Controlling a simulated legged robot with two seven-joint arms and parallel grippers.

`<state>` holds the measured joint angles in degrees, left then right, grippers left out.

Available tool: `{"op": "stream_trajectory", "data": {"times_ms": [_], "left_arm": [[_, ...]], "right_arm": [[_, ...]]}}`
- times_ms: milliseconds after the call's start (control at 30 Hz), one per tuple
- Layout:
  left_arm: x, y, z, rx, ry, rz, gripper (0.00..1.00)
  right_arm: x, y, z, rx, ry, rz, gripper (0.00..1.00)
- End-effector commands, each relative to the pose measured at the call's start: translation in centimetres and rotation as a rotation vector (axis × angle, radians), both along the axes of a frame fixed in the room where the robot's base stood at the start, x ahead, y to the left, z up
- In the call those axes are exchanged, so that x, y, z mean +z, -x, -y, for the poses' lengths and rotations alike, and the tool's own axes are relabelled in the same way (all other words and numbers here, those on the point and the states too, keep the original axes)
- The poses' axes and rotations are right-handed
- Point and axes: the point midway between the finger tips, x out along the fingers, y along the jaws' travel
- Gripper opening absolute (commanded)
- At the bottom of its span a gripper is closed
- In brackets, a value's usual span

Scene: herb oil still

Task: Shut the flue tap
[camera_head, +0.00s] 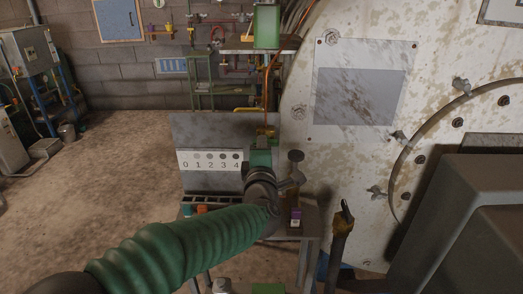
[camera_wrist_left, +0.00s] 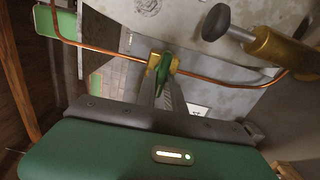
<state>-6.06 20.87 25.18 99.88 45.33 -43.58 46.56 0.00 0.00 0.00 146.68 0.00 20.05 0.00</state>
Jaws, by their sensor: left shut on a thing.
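The tap is a small brass fitting (camera_head: 271,131) on a copper pipe, and it also shows in the left wrist view as a brass body (camera_wrist_left: 174,63) with a green handle (camera_wrist_left: 163,68). My left gripper (camera_head: 261,153) reaches it from the front, at the end of my green-sleeved arm. In the left wrist view the fingers (camera_wrist_left: 163,82) are shut on the green handle. The fingers and wrist hide part of the handle, so its exact angle is hard to tell. My right gripper does not show.
A grey panel with a white strip marked 0 to 4 (camera_head: 209,160) stands just left of the gripper. A dark round knob (camera_head: 296,156) on a brass body (camera_wrist_left: 275,47) is close on the right. A large stained white wall (camera_head: 300,90) rises behind. Open floor (camera_head: 90,165) lies left.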

Motion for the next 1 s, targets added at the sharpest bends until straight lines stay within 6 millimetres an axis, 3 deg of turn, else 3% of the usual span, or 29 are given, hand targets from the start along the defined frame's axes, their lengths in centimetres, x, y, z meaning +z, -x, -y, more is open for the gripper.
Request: {"op": "stream_trajectory", "data": {"times_ms": [333, 367, 533, 1000], "left_arm": [[0.34, -0.05, 0.02, -0.001, 0.008, 0.006, 0.0], [0.34, -0.05, 0.02, 0.0, 0.008, 0.006, 0.15], [0.23, -0.06, 0.03, -0.001, 0.007, 0.004, 0.34], [0.07, 0.03, -0.01, 0.0, 0.004, 0.001, 0.34]], "right_arm": [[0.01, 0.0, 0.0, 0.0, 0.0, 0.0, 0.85], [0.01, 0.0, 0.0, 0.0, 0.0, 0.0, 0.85], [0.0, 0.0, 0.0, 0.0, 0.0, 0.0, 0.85], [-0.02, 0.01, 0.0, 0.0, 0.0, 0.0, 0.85]]}}
